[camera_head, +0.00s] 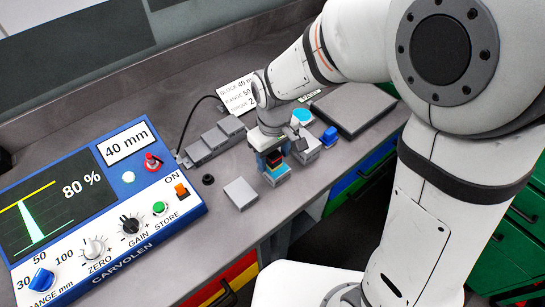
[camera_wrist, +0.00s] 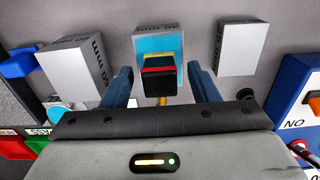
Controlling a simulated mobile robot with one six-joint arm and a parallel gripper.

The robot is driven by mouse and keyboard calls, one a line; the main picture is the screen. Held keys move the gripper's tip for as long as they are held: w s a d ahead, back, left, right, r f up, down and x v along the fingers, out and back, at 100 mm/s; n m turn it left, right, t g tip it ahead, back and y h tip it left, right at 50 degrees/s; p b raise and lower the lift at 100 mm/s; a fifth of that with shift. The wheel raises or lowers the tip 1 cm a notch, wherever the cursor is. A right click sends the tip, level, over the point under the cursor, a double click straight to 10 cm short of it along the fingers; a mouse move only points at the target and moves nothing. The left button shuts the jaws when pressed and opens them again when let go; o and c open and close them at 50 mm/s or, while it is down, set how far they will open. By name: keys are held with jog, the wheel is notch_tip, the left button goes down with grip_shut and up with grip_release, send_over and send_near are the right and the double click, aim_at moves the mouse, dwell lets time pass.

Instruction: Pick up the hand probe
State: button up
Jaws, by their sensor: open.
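The hand probe (camera_wrist: 160,76) is a small black block with a red and yellow edge. In the wrist view it stands on the cyan-topped face of a grey block (camera_wrist: 157,41), midway between my fingers. My gripper (camera_wrist: 161,72) is open, with one blue-grey finger on each side of the probe and a visible gap on both sides. In the head view my gripper (camera_head: 277,150) is low over the block at the bench's front edge, and the probe (camera_head: 274,160) shows partly between the fingers.
Grey blocks marked in mm stand left (camera_wrist: 80,67) and right (camera_wrist: 243,47) of the probe in the wrist view. The blue Carvolen instrument (camera_head: 95,205) is on the left of the bench. A grey stepped block (camera_head: 214,140) and a flat grey plate (camera_head: 352,108) lie behind.

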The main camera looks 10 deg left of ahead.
jog(key=c, duration=1.1)
